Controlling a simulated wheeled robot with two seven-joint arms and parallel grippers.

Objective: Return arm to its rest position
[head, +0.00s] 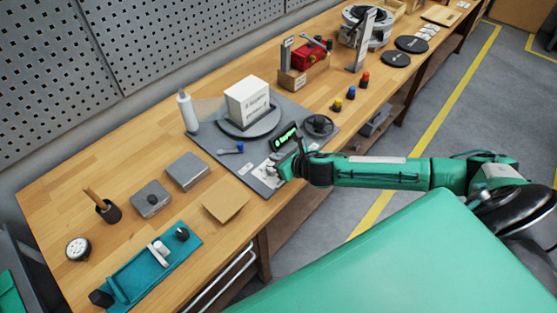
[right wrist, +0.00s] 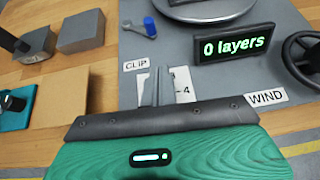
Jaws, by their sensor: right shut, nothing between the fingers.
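My right arm reaches in from the right in the head view, over the front edge of the workbench. My right gripper (head: 276,171) is over the front part of a grey mat (head: 218,148). In the right wrist view its fingers (right wrist: 156,75) are together with nothing between them, in front of a white card ending in "-4" (right wrist: 181,82), between the CLIP and WIND labels. I cannot tell whether the fingertips touch the card or mat. My left gripper is not in view.
Near the gripper stand a "0 layers" display (right wrist: 234,46), a black handwheel (head: 319,124) and a blue-ended tool (head: 232,149). Behind is a white box (head: 247,101) on a round plate. Grey blocks (head: 187,171) and a teal tray (head: 150,267) lie left. The floor aisle (head: 440,115) is clear.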

